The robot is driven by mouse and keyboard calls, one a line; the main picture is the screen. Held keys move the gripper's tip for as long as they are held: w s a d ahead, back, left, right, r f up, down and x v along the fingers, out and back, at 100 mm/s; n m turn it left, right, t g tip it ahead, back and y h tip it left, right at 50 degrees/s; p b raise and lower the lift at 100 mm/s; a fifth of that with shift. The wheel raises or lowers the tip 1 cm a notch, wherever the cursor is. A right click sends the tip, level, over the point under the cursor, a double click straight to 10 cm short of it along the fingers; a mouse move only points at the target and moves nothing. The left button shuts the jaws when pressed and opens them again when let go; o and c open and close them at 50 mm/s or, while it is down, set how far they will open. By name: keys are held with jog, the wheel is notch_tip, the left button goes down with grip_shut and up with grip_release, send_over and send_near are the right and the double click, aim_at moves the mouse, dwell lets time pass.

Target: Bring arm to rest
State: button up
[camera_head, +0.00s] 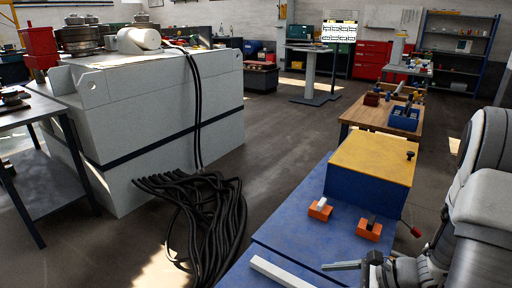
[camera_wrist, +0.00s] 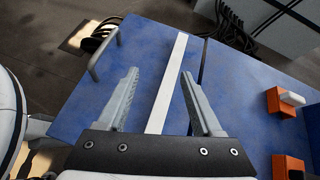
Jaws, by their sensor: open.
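My gripper (camera_head: 348,267) is at the lower right of the head view, above the blue bench top (camera_head: 292,222). In the wrist view, my gripper (camera_wrist: 161,74) has its two grey fingers wide apart with nothing held. A long white bar (camera_head: 280,273) lies on the bench, to the left of my gripper in the head view. In the wrist view the bar (camera_wrist: 166,95) shows between the fingers, beyond them on the bench top. My arm is at the right of the head view, partly out of frame.
Orange blocks (camera_head: 320,209) (camera_head: 369,230) with light and dark inserts sit on the bench, before a yellow-topped blue box (camera_head: 372,160). A metal handle (camera_wrist: 104,56) is at the bench edge. A large grey machine (camera_head: 150,110) with black cables (camera_head: 205,215) stands left, across open floor.

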jog(key=s+a+r+n+h, duration=0.3)
jog(key=s+r+n+h, duration=0.3)
jog(key=r+n, duration=0.5)
jog(key=s+a+r+n+h, duration=0.3)
jog(key=s+r+n+h, duration=0.1)
jog(key=s+r+n, duration=0.55)
notch_tip(320, 180, up, 22)
jog(key=w+p, duration=0.2)
jog(key=p, duration=1.9)
jog(key=shift+d+n, duration=0.35)
jog(key=shift+n, duration=0.1)
